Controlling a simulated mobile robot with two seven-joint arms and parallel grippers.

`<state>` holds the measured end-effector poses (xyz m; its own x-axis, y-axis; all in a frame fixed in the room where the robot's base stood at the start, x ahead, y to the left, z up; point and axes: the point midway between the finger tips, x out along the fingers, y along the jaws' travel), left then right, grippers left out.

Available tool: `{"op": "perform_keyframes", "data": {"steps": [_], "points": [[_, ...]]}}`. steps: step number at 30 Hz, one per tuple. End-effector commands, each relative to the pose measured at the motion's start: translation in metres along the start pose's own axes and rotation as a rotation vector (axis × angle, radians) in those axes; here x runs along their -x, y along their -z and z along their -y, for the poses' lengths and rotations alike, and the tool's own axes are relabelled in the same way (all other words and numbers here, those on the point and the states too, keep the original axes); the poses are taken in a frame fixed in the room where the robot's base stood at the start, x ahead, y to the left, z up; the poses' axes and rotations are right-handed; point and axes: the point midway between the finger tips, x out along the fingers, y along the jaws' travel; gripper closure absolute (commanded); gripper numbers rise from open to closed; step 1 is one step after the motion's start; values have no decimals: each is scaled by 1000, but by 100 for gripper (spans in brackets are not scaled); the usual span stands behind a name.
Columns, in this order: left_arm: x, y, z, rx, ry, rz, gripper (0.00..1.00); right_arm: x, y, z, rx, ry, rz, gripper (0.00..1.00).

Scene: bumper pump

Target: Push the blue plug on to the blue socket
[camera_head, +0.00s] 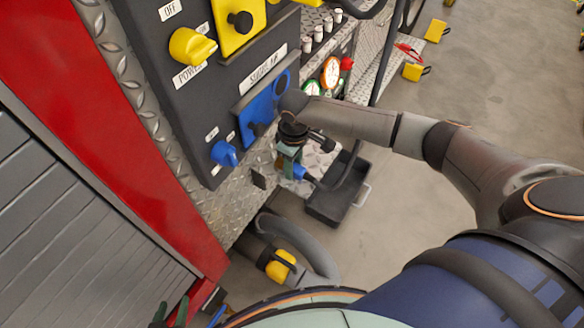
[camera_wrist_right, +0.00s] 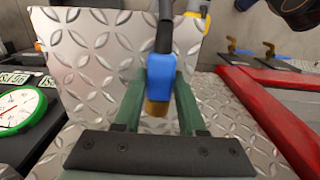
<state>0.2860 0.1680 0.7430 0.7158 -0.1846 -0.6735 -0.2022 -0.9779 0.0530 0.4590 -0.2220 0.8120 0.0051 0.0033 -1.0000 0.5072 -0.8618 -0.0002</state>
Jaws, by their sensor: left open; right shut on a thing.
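The blue plug (camera_wrist_right: 132,68) is between the green fingers of my right gripper (camera_wrist_right: 158,85), with its brass-coloured end toward the gripper's palm and a black hose leading away. In the head view my right gripper (camera_head: 289,160) is shut on the plug (camera_head: 300,172), below and right of the blue socket plate (camera_head: 254,113) and apart from it. The plate is on the dark panel; my right arm's wrist covers part of its right side, so the socket opening is not clear. My left gripper (camera_head: 172,314) shows only partly at the bottom edge, open and empty.
The dark panel (camera_head: 190,100) carries a blue knob (camera_head: 225,153) and yellow controls (camera_head: 192,46). A black tray (camera_head: 334,203) stands below the right gripper. A grey hose with a yellow fitting (camera_head: 280,265) lies lower down. Gauges (camera_head: 331,72) sit behind my right arm.

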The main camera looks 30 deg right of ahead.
Motion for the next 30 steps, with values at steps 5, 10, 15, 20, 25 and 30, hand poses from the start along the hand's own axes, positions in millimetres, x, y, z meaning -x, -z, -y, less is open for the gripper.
{"op": "perform_keyframes", "data": {"steps": [5,10,15,20,25,30], "points": [[0,0,0,0,0,0,50,1,0,0,0,0,-1,100],[4,5,0,0,0,0,50,6,0,0,0,0,-1,100],[12,13,-1,0,0,0,50,14,0,0,-1,0,-1,100],[18,20,-1,0,0,0,50,22,0,0,-1,0,0,100],[21,23,-2,0,0,0,50,30,1,0,0,-1,-2,100],[24,26,-2,0,0,0,50,40,1,0,0,0,-2,100]]}}
